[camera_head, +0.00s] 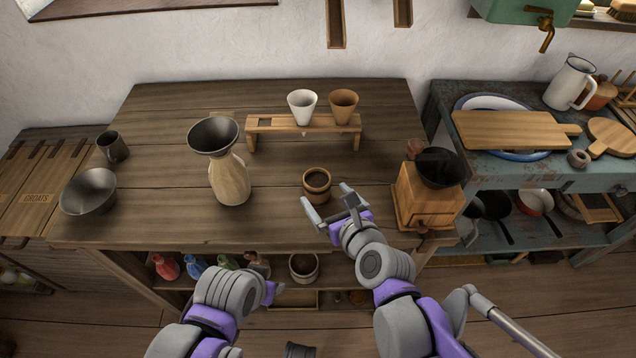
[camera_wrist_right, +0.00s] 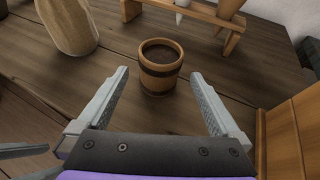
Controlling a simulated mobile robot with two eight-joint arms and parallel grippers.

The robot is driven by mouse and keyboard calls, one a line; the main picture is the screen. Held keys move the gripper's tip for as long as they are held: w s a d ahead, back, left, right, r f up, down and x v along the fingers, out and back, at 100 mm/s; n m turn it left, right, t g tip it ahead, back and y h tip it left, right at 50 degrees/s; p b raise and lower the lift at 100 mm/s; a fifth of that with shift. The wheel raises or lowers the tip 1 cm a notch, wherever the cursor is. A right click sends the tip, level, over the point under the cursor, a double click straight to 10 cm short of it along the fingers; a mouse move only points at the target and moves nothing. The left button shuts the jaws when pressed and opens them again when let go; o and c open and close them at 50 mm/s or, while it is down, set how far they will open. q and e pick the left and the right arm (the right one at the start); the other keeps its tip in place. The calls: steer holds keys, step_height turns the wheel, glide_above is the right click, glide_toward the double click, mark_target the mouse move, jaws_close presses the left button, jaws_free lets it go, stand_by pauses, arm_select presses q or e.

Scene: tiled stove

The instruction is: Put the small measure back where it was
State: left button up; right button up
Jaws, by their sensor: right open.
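The small measure is most likely the little wooden cup (camera_head: 316,186) with a dark band, upright on the table; it also shows in the right wrist view (camera_wrist_right: 160,72). Its inside looks dark brown; I cannot tell whether it is filled. My right gripper (camera_head: 328,200) is open and empty, its fingers pointing at the cup, which stands just past the fingertips, apart from them. A similar banded wooden cup (camera_head: 304,267) stands on the shelf below the tabletop. My left gripper (camera_head: 271,292) is low in front of the table edge, partly hidden by its arm; its jaws are unclear.
A wooden grinder (camera_head: 412,195) stands close right of my right gripper. Behind the cup is a stand (camera_head: 270,124) with a white cone and a brown cone. A vase with a dark funnel (camera_head: 213,135) stands left. The table's front middle-left is clear.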

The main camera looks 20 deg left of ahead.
steer(key=shift+v, duration=1.55)
steer(key=shift+d+f+n, duration=0.15)
steer(key=shift+d+n, duration=0.25)
steer(key=shift+n, duration=0.1)
steer(key=s+d+f+n+g+h, duration=0.2)
steer(key=s+d+n, duration=0.3)
steer(key=d+n, duration=0.3)
steer(key=s+d+f+n+g+h, duration=0.2)
steer(key=s+d+f+n, duration=0.3)
steer(key=d+n, duration=0.3)
steer(key=s+d+f+n+g+h, duration=0.1)
steer(key=s+d+f+n+h, duration=0.2)
steer(key=d+n, duration=0.5)
steer(key=s+n+h, duration=0.1)
steer(key=s+n, duration=0.1)
steer(key=n, duration=0.1)
steer(key=shift+f+g+h, duration=0.25)
steer(key=shift+g+h, duration=0.05)
steer(key=shift+g, duration=0.1)
steer(key=shift+d, duration=0.1)
